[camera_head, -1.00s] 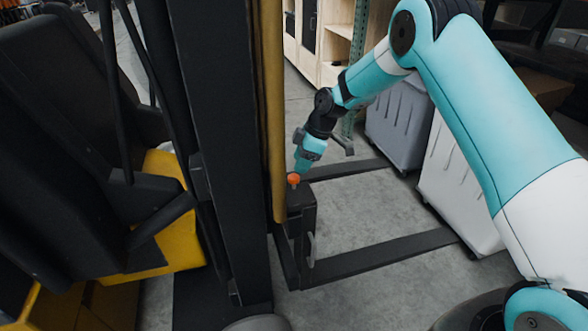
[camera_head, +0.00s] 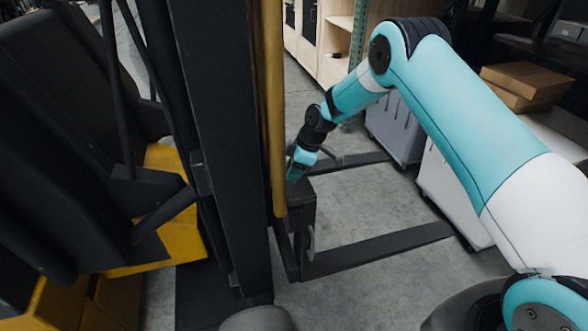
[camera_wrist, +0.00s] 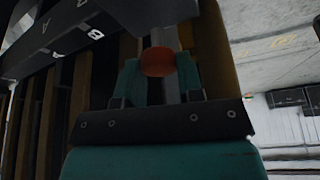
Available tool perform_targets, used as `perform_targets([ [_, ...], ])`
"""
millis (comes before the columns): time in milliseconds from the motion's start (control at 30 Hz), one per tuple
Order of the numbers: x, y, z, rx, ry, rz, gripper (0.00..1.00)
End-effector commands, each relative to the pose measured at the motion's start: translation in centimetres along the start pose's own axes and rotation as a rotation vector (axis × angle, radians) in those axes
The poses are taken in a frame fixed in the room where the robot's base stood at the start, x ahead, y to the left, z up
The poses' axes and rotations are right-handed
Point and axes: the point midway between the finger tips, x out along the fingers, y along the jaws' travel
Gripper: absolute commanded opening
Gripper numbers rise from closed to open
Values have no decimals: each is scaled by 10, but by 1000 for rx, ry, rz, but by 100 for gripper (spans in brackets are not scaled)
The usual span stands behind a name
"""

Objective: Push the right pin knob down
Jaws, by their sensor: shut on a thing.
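The orange-red pin knob (camera_wrist: 158,61) sits between the two teal fingers of my gripper in the wrist view. In the head view my gripper (camera_head: 293,174) is at the top of the black fork carriage (camera_head: 300,193), beside the yellow mast rail (camera_head: 273,120). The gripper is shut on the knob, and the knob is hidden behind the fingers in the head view. How far down the pin sits cannot be told.
Two black forks run right from the carriage, the nearer fork (camera_head: 385,250) over bare floor. The dark mast (camera_head: 215,140) and the truck body (camera_head: 160,220) fill the left. Cardboard boxes (camera_head: 525,85) are at right.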

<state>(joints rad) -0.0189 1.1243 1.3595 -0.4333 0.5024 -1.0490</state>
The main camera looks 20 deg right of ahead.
Motion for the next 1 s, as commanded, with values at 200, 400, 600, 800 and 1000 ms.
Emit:
perform_targets([
  [200, 17, 0, 7, 0, 0, 0, 0],
  [400, 26, 0, 11, 0, 0, 0, 0],
  [600, 25, -1, 11, 2, -1, -1, 0],
  [800, 25, 0, 11, 1, -1, -1, 46],
  [1000, 22, 0, 10, 1, 0, 0, 46],
])
